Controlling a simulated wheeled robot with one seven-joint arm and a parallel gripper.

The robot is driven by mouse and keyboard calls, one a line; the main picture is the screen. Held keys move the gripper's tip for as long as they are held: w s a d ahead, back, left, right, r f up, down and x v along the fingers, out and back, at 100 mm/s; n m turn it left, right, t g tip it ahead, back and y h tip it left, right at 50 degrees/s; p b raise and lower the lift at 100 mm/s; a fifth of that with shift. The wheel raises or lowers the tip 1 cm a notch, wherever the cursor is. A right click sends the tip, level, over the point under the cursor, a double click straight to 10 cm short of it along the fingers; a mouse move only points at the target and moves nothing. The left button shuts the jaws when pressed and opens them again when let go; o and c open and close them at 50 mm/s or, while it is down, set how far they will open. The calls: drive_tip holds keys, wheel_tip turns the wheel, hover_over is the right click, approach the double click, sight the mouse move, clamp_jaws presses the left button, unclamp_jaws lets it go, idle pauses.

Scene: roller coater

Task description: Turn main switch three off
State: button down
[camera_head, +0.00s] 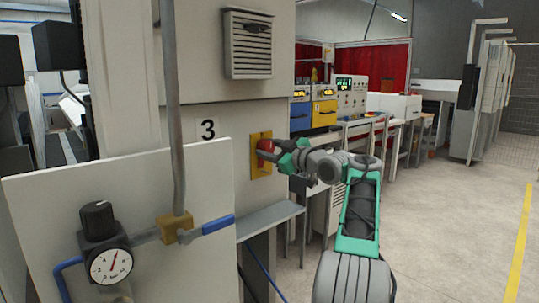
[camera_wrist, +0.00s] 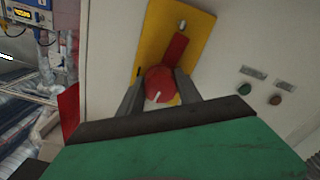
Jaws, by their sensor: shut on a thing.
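The main switch three is a red rotary knob (camera_head: 265,149) on a yellow plate (camera_head: 260,168), mounted on the grey cabinet to the right of the black number 3. In the wrist view the red knob (camera_wrist: 160,84) sits on the yellow plate (camera_wrist: 160,38), with a red bar and a small white mark on the knob. My gripper (camera_head: 277,155) reaches the switch from the right. In the wrist view its two grey fingers (camera_wrist: 158,90) stand on either side of the knob and are shut on it. The fingertips are partly hidden behind the knob.
A pressure gauge (camera_head: 111,266), a vertical grey pipe (camera_head: 173,110) and a blue-handled valve (camera_head: 218,224) stand at the left. A grey ledge (camera_head: 268,219) juts out below the switch. The wrist view shows a green button (camera_wrist: 244,88) beside the switch. Open floor lies to the right.

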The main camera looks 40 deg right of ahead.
drive_tip(key=shift+n, duration=0.7)
drive_tip(key=c, duration=0.8)
unclamp_jaws()
drive_tip(key=s+b, duration=0.1)
drive_tip(key=s, duration=0.6)
drive_tip(key=shift+s+d+b, duration=0.1)
drive_tip(key=shift+s+b, duration=0.25)
drive_tip(key=shift+s, duration=0.05)
